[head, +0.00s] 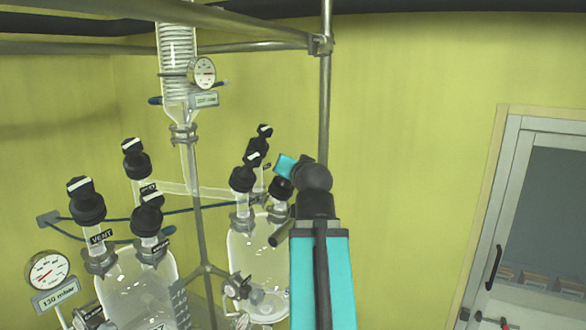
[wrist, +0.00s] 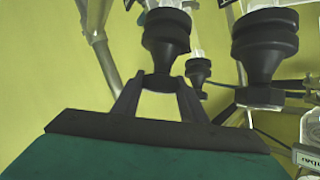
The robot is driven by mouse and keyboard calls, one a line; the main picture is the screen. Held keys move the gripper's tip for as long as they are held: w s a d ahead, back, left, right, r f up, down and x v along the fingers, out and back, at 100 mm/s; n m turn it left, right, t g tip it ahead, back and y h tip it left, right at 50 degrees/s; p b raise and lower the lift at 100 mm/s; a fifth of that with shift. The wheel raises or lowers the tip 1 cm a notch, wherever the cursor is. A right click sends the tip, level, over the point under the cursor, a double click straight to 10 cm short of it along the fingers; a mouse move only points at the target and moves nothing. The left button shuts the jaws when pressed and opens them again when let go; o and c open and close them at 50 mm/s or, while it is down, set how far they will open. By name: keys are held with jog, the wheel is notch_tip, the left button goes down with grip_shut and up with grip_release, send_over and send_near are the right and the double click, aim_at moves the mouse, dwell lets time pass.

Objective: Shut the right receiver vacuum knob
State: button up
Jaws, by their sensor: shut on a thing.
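The right receiver (head: 258,265) is a clear glass vessel with several black knobs on top. Its front right knob (head: 281,188) is beside my arm's wrist in the head view, and I cannot read a label on it. In the wrist view my gripper (wrist: 160,82) has its two dark fingers closed on the end of a black knob (wrist: 166,38), one finger on each side. The fingers are hidden in the head view. I cannot tell from the picture how far the knob is turned.
A second black knob (wrist: 264,45) is close to the right of the held one in the wrist view. The left receiver (head: 135,290) carries more black knobs. A metal post (head: 325,110) rises behind my arm. Free room lies to the right, before a door (head: 540,220).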

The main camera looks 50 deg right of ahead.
jog(key=shift+w+m+g+h+p, duration=0.1)
jog(key=shift+m+g+h+p, duration=0.75)
jog(key=shift+m+g, duration=1.95)
jog(key=m+g+y+b, duration=0.1)
jog(key=m+g+b, duration=0.1)
jog(key=m+g, duration=0.3)
jog(key=shift+m+g, duration=0.3)
jog(key=shift+g, duration=0.2)
jog(key=shift+m+g+y, duration=0.85)
jog(key=shift+m+g, duration=0.15)
jog(key=shift+m+g+y+p, duration=0.4)
jog(key=shift+m+g, duration=0.3)
jog(key=shift+m+g+y+p, duration=0.3)
jog(key=shift+m+y+p, duration=0.2)
jog(key=shift+p, duration=0.2)
jog(key=shift+s+a+f+m+g+y, duration=0.1)
jog(key=shift+s+f+m+g+y, duration=0.1)
jog(key=shift+f+m+g+y, duration=0.1)
jog(key=o, duration=1.1)
jog(key=shift+c, duration=0.2)
jog(key=shift+r, duration=0.15)
